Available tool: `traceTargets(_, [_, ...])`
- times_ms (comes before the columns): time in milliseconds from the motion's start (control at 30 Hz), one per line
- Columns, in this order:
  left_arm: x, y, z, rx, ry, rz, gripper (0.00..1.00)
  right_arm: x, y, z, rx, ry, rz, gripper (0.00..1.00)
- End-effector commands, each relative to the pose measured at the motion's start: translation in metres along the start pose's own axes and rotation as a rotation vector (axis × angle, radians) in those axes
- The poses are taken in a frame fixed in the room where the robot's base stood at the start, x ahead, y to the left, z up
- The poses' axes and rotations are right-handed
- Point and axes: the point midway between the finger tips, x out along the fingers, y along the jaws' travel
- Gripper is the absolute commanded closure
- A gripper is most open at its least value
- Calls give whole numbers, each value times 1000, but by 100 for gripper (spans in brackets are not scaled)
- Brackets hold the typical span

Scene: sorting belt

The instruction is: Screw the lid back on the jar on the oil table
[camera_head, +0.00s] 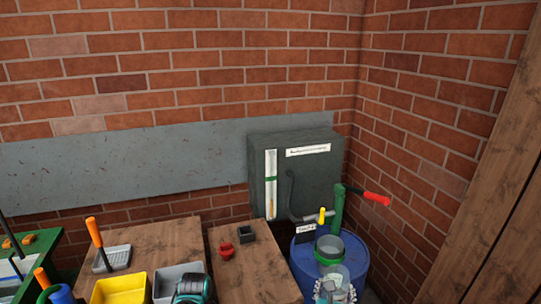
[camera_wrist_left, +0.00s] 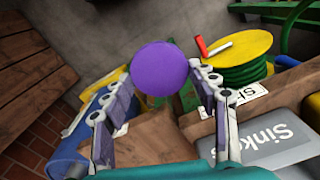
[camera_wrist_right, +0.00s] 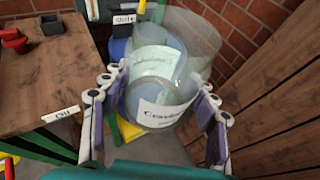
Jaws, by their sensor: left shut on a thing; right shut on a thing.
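A round purple lid (camera_wrist_left: 160,68) is between the fingers of my left gripper (camera_wrist_left: 165,74), which is shut on it. A clear jar with a white printed label (camera_wrist_right: 165,108) is between the fingers of my right gripper (camera_wrist_right: 160,88), which is shut on it. In the head view this jar (camera_head: 334,272) is at the bottom, right of the oil table and in front of the blue drum. The lid and the jar are apart. The oil table (camera_wrist_right: 70,85) bears an "Oil" sign and is left of the jar. My left gripper is not clear in the head view.
A blue drum (camera_head: 357,272) with a green pump stands in the corner. A red item (camera_head: 227,250) and a small dark box (camera_head: 246,234) are on the oil table. A yellow bin (camera_head: 120,289) is on the table to its left. A wooden panel (camera_head: 490,240) is at right.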

Motion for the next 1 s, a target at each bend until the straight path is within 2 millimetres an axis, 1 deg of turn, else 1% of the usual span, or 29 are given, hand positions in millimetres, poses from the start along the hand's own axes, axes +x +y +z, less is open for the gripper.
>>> traceTargets(467, [0, 0, 0, 3, 0, 0, 49, -2, 2, 0, -4, 0, 10, 93])
traceTargets(567, [0, 0, 0, 4, 0, 0, 49, -10, 11, -1, -19, 1, 49, 93])
traceTargets(800, [0, 0, 0, 4, 0, 0, 49, -48, 49, -4, -91, 1, 226, 93])
traceTargets(900, [0, 0, 0, 4, 0, 0, 49, -61, 64, -5, -117, 0, 291, 93])
traceTargets(1000, [0, 0, 0, 4, 0, 0, 49, -70, 74, -6, -139, 1, 338, 93])
